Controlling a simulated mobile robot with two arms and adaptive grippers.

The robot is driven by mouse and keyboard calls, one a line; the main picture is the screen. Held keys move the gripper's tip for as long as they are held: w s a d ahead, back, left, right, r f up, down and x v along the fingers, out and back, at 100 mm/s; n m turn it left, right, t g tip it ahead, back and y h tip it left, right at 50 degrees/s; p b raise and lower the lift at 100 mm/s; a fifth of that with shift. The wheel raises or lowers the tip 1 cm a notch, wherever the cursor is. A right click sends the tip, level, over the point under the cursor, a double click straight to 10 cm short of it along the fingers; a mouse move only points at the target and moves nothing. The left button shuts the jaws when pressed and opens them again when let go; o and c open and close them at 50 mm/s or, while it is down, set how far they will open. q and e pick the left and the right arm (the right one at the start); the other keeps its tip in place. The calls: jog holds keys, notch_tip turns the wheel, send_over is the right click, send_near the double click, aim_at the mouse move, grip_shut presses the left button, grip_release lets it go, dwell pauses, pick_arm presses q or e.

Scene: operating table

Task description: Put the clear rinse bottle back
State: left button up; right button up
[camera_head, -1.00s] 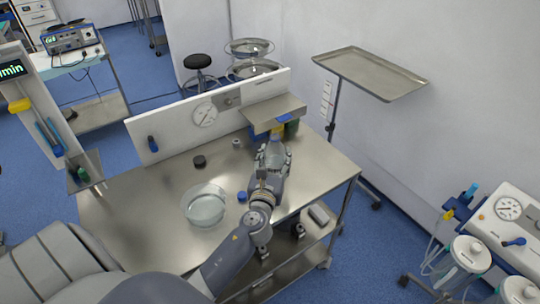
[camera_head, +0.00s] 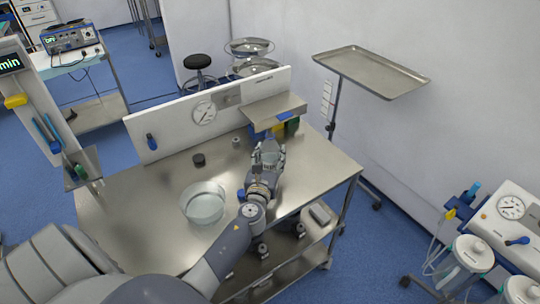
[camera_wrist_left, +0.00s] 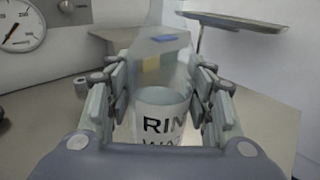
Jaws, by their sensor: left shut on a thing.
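The clear rinse bottle (camera_wrist_left: 160,112) is see-through, with a white label whose visible letters read "RIN" and "WA" in the left wrist view. My left gripper (camera_wrist_left: 158,95) is shut on it, one finger on each side. In the head view the bottle (camera_head: 269,153) shows in my left gripper (camera_head: 268,161), in front of the raised steel shelf (camera_head: 272,108) at the back of the table. My right gripper is not in view.
A clear round bowl (camera_head: 203,203) stands on the steel table (camera_head: 140,205) left of my arm. A small black object (camera_head: 199,160) and a small grey one (camera_head: 236,142) stand near the back panel (camera_head: 165,133). The table's right part is clear.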

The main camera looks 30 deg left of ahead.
pick_arm(q)
jog(key=o, duration=1.4)
jog(key=shift+f, duration=0.1)
jog(key=shift+r, duration=0.25)
jog(key=b+v, duration=0.1)
jog(key=v, duration=0.9)
jog(key=shift+s+d+f, duration=0.15)
jog(key=shift+s, duration=0.2)
jog(key=shift+s+d, duration=0.25)
jog(key=shift+s, duration=0.35)
